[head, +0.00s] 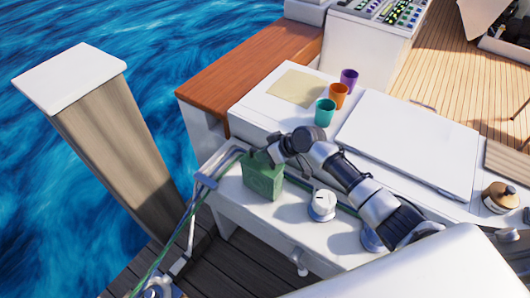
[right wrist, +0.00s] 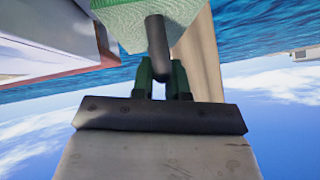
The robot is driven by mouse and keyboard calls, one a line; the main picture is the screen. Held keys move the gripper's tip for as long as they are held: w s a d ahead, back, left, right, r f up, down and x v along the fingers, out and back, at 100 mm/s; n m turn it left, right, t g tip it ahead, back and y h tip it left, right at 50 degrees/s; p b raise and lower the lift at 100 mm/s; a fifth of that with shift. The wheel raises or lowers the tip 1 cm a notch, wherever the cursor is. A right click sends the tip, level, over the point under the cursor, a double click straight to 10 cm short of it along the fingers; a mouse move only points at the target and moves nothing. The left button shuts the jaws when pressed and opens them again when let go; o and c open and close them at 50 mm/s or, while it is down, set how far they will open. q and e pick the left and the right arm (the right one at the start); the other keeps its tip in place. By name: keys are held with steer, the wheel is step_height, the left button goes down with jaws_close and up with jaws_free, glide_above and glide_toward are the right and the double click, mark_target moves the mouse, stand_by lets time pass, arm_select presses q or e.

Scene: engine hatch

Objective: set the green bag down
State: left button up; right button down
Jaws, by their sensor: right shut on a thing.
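The green bag (head: 263,177) is a boxy bag at the left end of the white ledge in the head view. My right gripper (head: 262,157) is at its top, shut on it. In the right wrist view the bag (right wrist: 150,22) shows at the top, beyond the gripper's fingers (right wrist: 165,80), with a dark bar between them. The bag looks upright. I cannot tell whether its underside touches the ledge.
Teal (head: 325,111), orange (head: 339,95) and purple (head: 349,78) cups stand behind on the white counter. A white knob (head: 322,204) is right of the bag. A rail (head: 192,222) and a wooden post (head: 125,140) lie to the left. Ledge (head: 232,200) is bare beside the bag.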

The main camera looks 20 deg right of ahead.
steer(key=shift+f, duration=0.15)
steer(key=c, duration=1.1)
jaws_free()
steer(key=shift+r, duration=0.2)
steer(key=shift+s+d+r, duration=0.15)
steer(key=shift+d, duration=0.1)
steer(key=b+v, duration=0.1)
steer(key=v, duration=1)
steer(key=shift+s+d+r+b, duration=0.1)
steer(key=shift+r+b, duration=0.05)
steer(key=shift+b, duration=0.15)
